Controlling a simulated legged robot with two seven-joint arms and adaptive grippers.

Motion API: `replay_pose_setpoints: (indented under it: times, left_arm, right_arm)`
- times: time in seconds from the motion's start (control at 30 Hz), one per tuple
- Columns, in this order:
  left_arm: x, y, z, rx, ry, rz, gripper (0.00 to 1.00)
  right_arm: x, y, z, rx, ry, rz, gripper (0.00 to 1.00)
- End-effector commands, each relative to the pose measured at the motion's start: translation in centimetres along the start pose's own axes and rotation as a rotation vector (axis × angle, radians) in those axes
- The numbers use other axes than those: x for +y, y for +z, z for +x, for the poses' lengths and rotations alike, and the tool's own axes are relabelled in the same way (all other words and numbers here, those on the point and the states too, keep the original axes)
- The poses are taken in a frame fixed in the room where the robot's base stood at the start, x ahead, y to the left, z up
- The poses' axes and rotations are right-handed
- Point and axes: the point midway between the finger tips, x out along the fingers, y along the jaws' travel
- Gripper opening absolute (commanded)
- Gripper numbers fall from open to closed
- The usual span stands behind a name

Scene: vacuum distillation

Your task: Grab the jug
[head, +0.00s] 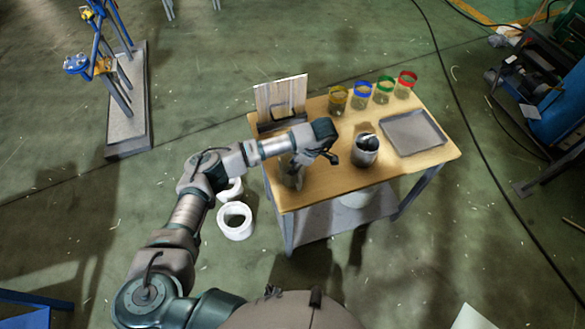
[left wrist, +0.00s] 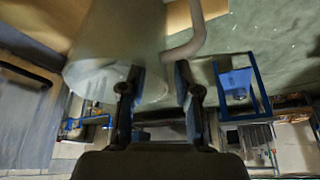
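The jug (head: 291,174) is translucent and stands upright at the left end of the wooden table, partly hidden by my left arm and gripper. In the left wrist view, its pale body (left wrist: 115,42) fills the upper left and its curved handle (left wrist: 196,32) is to the right of the body. My left gripper (head: 306,158) is beside the jug in the head view. In the left wrist view, its two fingers (left wrist: 158,88) are apart, with the left one overlapping the jug's body and the right one near the handle. Contact cannot be told. My right gripper is not in view.
A metal canister (head: 365,151) stands right of my gripper. A grey tray (head: 412,133) lies at the table's right. Several jars with coloured bands, including a blue one (head: 362,94), line the back edge. A wooden board (head: 281,97) stands at the back left.

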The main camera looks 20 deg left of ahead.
Motion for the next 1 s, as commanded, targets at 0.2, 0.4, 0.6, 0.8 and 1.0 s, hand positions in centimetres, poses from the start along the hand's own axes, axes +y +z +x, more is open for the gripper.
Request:
replay_pose_setpoints:
  times: [0.2,0.4,0.6,0.8,1.0]
  left_arm:
    - [0.0,0.0,3.4,0.000,-0.002,0.000,0.32]
    - [0.0,0.0,4.0,-0.001,-0.001,0.001,0.32]
    - [0.0,0.0,4.0,-0.001,-0.001,0.001,0.07]
    - [0.0,0.0,3.9,-0.001,0.000,0.001,0.00]
    - [0.0,0.0,3.9,-0.001,0.000,0.001,0.00]
  right_arm:
    - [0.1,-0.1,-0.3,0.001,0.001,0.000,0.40]
    - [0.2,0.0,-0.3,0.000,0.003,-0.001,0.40]
    - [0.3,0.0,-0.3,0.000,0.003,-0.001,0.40]
    - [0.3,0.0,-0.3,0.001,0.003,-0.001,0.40]
    - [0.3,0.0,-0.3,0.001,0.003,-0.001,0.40]
